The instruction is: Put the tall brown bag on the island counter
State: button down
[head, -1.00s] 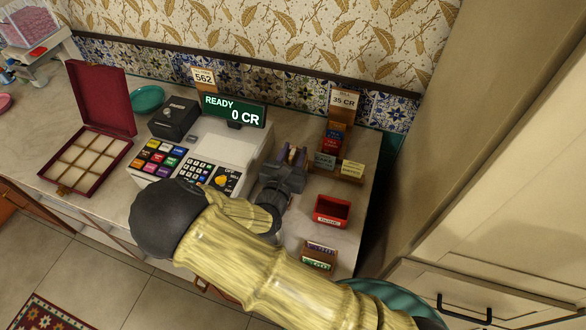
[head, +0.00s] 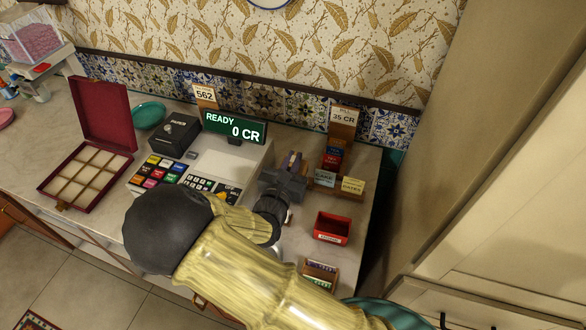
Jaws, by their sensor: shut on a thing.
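My gripper (head: 290,168) is over the counter, right of the cash register and left of the card rack. Its jaws are shut on a small, narrow brown and purplish thing (head: 293,160). The jaws hide most of it, so I cannot tell what it is. I cannot make out a tall brown bag in the head view. The counter in view (head: 70,103) runs along the tiled wall, and I see no separate island counter.
The register (head: 225,155) with its READY 0 CR display is left of my gripper. An open red compartment box (head: 100,110) stands farther left. The card rack (head: 340,130), a red tray (head: 332,228) and a small card holder (head: 320,275) are on the right. A tall cabinet (head: 500,170) borders the right side.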

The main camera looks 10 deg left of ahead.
notch_tip(320, 180, up, 6)
jog(key=shift+r, duration=0.15)
dwell(1.0)
